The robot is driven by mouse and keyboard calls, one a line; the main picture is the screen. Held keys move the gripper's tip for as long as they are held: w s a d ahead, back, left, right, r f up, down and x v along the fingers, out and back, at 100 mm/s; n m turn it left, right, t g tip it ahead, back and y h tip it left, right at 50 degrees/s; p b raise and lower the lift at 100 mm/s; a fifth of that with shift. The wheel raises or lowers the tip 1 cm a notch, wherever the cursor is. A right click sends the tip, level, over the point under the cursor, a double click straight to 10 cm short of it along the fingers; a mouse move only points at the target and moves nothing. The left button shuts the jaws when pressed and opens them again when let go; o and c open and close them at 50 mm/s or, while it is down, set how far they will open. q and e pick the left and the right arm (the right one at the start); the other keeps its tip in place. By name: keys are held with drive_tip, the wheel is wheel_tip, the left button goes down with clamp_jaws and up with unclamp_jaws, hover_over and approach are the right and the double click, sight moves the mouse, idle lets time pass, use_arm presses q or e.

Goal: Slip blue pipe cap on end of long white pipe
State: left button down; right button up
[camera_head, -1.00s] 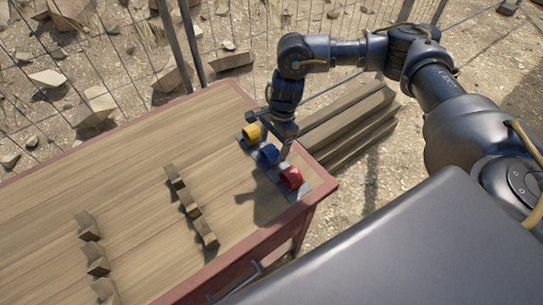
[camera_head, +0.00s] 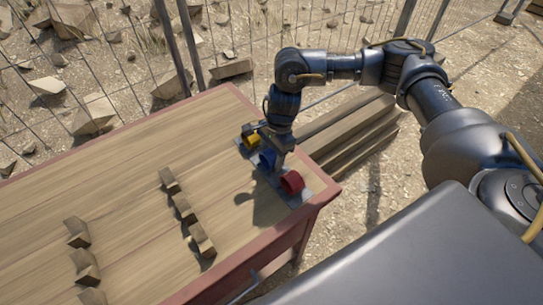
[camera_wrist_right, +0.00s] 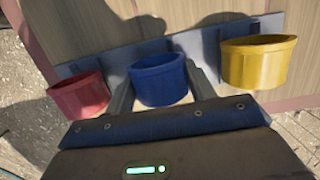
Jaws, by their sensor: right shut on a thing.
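The blue pipe cap (camera_head: 266,159) sits in the row at the table's right end, between a yellow cap (camera_head: 249,141) and a red cap (camera_head: 292,182). My right gripper (camera_head: 272,155) is shut on it from above and partly covers it in the head view. In the right wrist view the blue cap (camera_wrist_right: 159,80) lies between the two fingers of my right gripper (camera_wrist_right: 160,86), at the grey holder plate (camera_wrist_right: 115,57). I cannot tell if it is lifted. The long white pipe and my left gripper are not in view.
The yellow cap (camera_wrist_right: 259,61) and red cap (camera_wrist_right: 79,96) flank the gripper closely. Several wooden blocks (camera_head: 184,209) stand in two rows on the wooden table (camera_head: 120,175). Beams (camera_head: 355,130) lie beyond its right end, and a wire fence (camera_head: 190,40) stands behind.

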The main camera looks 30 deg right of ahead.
sight(268, 153)
drive_tip(key=shift+r+p, duration=2.25)
drive_tip(key=shift+r, duration=1.8)
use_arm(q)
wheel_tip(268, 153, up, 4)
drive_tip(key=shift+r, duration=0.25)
use_arm(e)
drive_tip(key=shift+f, duration=0.1)
